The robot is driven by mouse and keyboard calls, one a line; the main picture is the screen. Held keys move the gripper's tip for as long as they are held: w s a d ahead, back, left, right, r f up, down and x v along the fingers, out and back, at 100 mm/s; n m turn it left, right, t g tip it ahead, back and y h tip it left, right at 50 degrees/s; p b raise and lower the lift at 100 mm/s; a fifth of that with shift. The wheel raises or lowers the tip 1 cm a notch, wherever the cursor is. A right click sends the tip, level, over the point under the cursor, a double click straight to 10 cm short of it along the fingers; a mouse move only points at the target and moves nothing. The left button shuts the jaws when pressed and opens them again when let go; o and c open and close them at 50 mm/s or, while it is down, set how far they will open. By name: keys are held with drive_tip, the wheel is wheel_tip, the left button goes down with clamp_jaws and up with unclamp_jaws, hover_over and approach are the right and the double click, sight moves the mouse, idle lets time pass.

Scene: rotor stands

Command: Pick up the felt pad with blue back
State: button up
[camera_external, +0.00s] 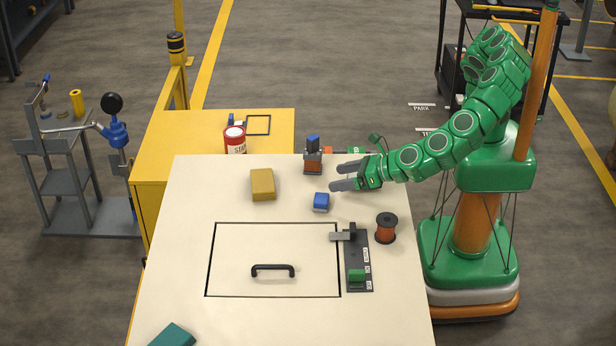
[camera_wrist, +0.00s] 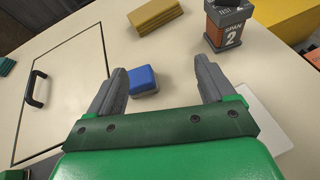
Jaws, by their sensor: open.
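The felt pad with blue back (camera_external: 321,202) is a small block, blue on top with a pale lower layer, lying on the cream table. It also shows in the wrist view (camera_wrist: 143,80), close to the left finger and partly hidden by it. My gripper (camera_external: 338,176) is open and empty. In the external view its fingertips point left, a little above and to the right of the pad in the picture. In the wrist view the gripper (camera_wrist: 163,82) has its fingers wide apart with the pad left of centre between them.
A container labelled 2 (camera_wrist: 228,25) stands near my right finger. A yellow block (camera_external: 263,184) lies left of the pad. A spool (camera_external: 386,228) and a grey switch plate (camera_external: 356,265) are nearer the front. A hatch with a black handle (camera_external: 272,268) fills the table's middle.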

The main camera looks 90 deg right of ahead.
sight(327, 198)
drive_tip(key=a, duration=0.1)
drive_tip(key=s+a+f+n, duration=0.1)
drive_tip(key=a+f+n+y, duration=0.1)
drive_tip(key=a, duration=0.1)
drive_tip(key=shift+s+f, duration=0.2)
drive_tip(key=shift+s, duration=0.15)
drive_tip(key=shift+r+x, duration=0.15)
drive_tip(key=shift+x, duration=1.75)
drive_tip(key=shift+r+x, duration=0.1)
drive_tip(key=shift+x, duration=1.85)
drive_tip(key=shift+w+a, duration=0.15)
drive_tip(key=shift+c, duration=0.2)
drive_tip(key=c, duration=1)
